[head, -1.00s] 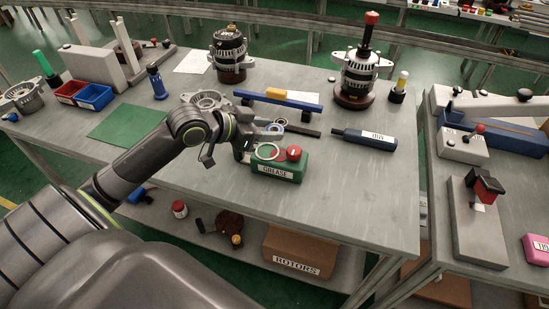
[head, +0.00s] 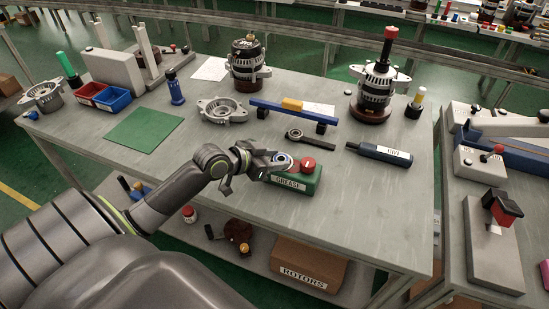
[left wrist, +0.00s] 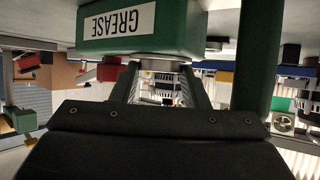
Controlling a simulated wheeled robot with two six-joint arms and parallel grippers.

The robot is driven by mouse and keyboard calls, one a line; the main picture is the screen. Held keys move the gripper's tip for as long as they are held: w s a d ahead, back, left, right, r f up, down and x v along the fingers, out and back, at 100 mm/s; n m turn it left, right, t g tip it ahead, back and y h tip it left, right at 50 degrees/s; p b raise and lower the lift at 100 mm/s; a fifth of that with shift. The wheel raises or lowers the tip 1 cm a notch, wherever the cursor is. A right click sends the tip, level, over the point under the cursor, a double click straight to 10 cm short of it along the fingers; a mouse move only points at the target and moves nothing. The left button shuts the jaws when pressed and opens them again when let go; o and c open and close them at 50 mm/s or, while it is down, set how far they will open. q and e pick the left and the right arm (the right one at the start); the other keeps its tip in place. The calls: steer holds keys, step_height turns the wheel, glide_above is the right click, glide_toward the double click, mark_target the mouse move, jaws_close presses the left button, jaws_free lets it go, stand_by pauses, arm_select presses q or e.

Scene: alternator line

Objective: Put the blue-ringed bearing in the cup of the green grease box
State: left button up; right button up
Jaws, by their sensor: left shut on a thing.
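The green grease box (head: 300,183), with a white GREASE label and a red knob (head: 309,165), sits near the table's front edge. The blue-ringed bearing (head: 283,160) is held at the tip of my left gripper (head: 278,162), over the cup side of the box; the cup is hidden. The left wrist view is upside down. There the box (left wrist: 190,30) fills the top, and a grey metal edge of the bearing (left wrist: 160,65) shows between the fingers, right against the box. I cannot tell whether it is seated in the cup. My right gripper is not in view.
A ring-ended wrench (head: 312,139) and a blue bar with feet (head: 290,112) lie behind the box. A dark blue tool (head: 380,153) lies to the right. A silver housing (head: 223,111) and a green mat (head: 143,129) are to the left.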

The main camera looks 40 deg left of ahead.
arm_select(q)
steer(key=shift+s+f+b, duration=0.3)
steer(key=shift+f+b, duration=0.15)
steer(key=shift+f, duration=0.3)
steer(key=o, duration=1)
steer(key=shift+r+p, duration=0.35)
steer(key=shift+r, duration=0.05)
steer(key=shift+a+r, duration=0.1)
steer(key=shift+r, duration=0.1)
steer(key=p+v, duration=0.2)
steer(key=v, duration=0.9)
steer(key=shift+s+r, duration=0.2)
steer(key=shift+r, duration=0.15)
